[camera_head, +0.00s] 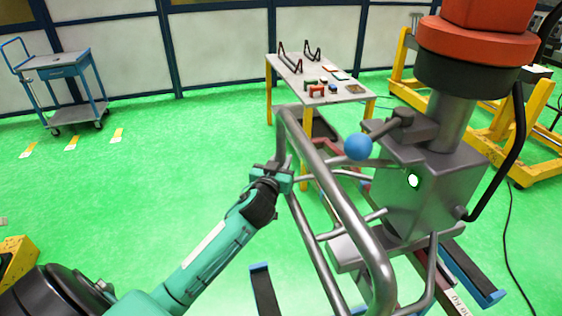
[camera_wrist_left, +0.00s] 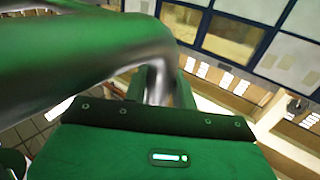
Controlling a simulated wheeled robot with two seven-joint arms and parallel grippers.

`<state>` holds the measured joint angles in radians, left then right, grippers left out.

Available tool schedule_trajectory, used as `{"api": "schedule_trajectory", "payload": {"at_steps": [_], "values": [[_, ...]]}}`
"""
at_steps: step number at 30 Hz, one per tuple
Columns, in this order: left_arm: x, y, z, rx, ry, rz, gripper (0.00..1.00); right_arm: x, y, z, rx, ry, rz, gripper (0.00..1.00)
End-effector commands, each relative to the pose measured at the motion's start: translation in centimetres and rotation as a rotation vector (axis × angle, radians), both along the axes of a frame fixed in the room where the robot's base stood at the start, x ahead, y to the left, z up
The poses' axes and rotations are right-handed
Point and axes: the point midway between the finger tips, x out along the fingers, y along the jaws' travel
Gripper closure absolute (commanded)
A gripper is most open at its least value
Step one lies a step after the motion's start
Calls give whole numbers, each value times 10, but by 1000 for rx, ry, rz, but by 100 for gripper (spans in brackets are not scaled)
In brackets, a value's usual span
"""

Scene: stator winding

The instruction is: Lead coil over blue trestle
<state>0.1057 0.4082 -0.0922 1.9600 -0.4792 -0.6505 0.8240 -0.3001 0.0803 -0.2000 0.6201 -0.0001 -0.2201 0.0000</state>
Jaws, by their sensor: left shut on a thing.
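My left gripper (camera_head: 280,172) is shut on a bent grey metal tube of the tubular frame (camera_head: 362,225) in the head view. In the left wrist view the tube (camera_wrist_left: 158,82) runs down between the fingers of the left gripper (camera_wrist_left: 160,92). The frame joins a grey metal machine body (camera_head: 430,185) with a black and red top. Blue-edged bars show low down, one left of the frame (camera_head: 262,285) and one at the right (camera_head: 475,272); I cannot tell whether they belong to the blue trestle. I cannot make out a coil. My right gripper is not in view.
A small table (camera_head: 330,92) with parts and black stands is behind the frame. A blue-grey trolley (camera_head: 65,72) stands at the far left, and yellow stands (camera_head: 500,120) are at the right. A black cable (camera_head: 507,240) lies at the right. Green floor (camera_head: 140,190) is open at the left.

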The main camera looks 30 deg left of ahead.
Motion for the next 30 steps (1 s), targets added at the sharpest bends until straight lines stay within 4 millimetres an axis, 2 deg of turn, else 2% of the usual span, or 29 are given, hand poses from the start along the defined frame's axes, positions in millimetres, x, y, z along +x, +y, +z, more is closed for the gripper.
{"api": "schedule_trajectory", "payload": {"at_steps": [14, 15, 18, 30], "values": [[0, 1, 2, 2, -4, 1, 100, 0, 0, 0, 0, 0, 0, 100], [0, 1, 2, 2, -4, 1, 67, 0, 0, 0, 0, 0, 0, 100], [0, 1, 2, 2, -4, 1, 48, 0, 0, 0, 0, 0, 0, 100], [-6, -2, 0, 1, -3, -1, 48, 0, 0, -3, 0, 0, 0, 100]]}}
